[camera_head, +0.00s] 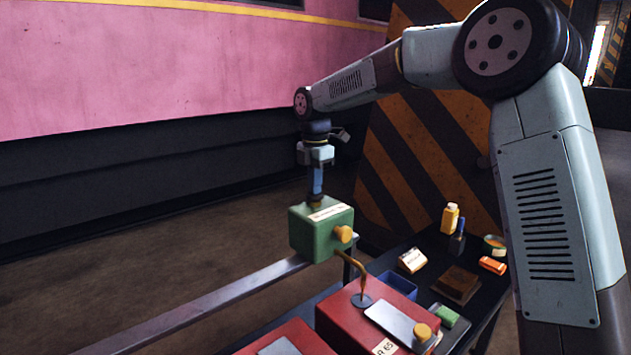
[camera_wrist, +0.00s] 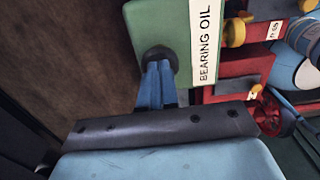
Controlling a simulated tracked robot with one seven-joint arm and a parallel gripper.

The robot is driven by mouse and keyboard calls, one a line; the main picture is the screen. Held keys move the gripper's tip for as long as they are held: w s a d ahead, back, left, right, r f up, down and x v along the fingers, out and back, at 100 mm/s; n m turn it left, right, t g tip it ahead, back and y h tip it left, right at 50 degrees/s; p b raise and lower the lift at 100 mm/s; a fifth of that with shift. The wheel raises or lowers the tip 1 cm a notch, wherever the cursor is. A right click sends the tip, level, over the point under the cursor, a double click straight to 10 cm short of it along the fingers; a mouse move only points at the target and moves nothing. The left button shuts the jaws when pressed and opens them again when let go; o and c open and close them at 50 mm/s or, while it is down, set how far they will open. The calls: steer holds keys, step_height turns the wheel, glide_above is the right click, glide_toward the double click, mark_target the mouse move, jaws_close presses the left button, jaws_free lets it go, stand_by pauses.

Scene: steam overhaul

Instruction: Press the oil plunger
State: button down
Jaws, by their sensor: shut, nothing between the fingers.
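A green box (camera_head: 305,238) labelled BEARING OIL in the wrist view (camera_wrist: 150,22) has a yellow knob (camera_head: 343,233) on its side. The round black oil plunger (camera_head: 315,202) sits on its top. My gripper (camera_head: 317,192) points straight down over the plunger, with its blue fingers shut together and empty. In the wrist view the fingertips (camera_wrist: 158,64) meet the edge of the black plunger (camera_wrist: 160,52) and partly cover it. They look to be touching or very close; how far the plunger is pressed down I cannot tell.
A grey rail (camera_head: 200,310) runs up to the green box from the left. Red boxes (camera_head: 340,320) with a bent brass pipe stand in front. A dark table (camera_head: 425,240) at right holds a yellow bottle (camera_head: 450,218) and small parts. A striped panel (camera_head: 400,170) stands behind.

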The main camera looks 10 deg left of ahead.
steer(key=shift+s+f, duration=0.1)
steer(key=shift+f, duration=0.25)
step_height(320, 180, up, 15)
steer(key=shift+f, duration=0.2)
stand_by(1.5)
step_height(320, 180, up, 2)
steer(key=shift+r, duration=0.2)
stand_by(0.3)
step_height(320, 180, down, 14)
steer(key=shift+r, duration=0.25)
steer(key=shift+f, duration=0.25)
